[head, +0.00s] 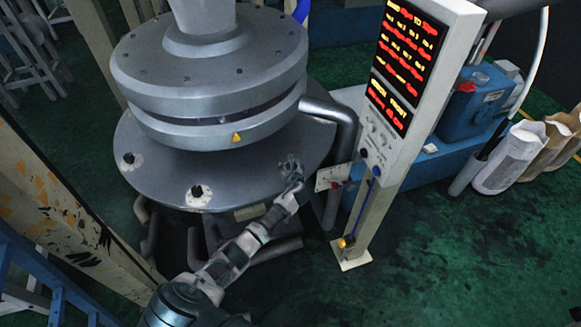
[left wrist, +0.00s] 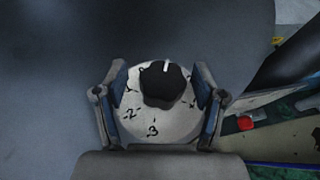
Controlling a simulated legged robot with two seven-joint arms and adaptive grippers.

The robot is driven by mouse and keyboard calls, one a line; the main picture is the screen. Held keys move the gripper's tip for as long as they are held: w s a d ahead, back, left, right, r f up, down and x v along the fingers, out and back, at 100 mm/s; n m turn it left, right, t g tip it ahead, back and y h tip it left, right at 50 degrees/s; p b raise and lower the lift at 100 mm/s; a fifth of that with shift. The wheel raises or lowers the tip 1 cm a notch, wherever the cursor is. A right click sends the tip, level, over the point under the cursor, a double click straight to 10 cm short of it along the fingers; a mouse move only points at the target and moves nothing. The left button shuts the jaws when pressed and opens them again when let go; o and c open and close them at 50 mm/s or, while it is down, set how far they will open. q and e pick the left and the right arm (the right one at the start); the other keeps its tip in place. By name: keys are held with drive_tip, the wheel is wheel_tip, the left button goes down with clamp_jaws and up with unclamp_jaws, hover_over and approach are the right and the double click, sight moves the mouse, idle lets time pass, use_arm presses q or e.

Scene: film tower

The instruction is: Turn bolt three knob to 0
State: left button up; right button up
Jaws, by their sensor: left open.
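A black knob (left wrist: 163,88) with a white pointer mark sits on a round white dial plate (left wrist: 150,122) in the left wrist view. The mark points toward the top of the picture. The digits 2 and 3 show on the near part of the dial; the far part is hidden or unreadable. My left gripper (left wrist: 160,78) is open, with one finger on each side of the knob and gaps between. In the head view my left gripper (head: 292,168) is over the right edge of the machine's round flange (head: 255,172) and hides this knob. My right gripper is not in view.
Two other black knobs, one at left (head: 129,158) and one at front (head: 197,190), sit on the flange. A post with a red-lit display panel (head: 405,65) stands close right of my gripper. A small plate with a red button (head: 335,184) juts toward it.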

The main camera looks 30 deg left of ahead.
use_arm(q)
drive_tip(key=shift+w+d, duration=0.1)
drive_tip(key=shift+d, duration=0.1)
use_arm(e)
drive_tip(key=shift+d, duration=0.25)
use_arm(q)
drive_tip(key=shift+r, duration=0.1)
drive_tip(key=shift+c, duration=0.7)
drive_tip(key=shift+a, duration=0.1)
drive_tip(key=c, duration=1)
drive_tip(key=shift+a, duration=0.1)
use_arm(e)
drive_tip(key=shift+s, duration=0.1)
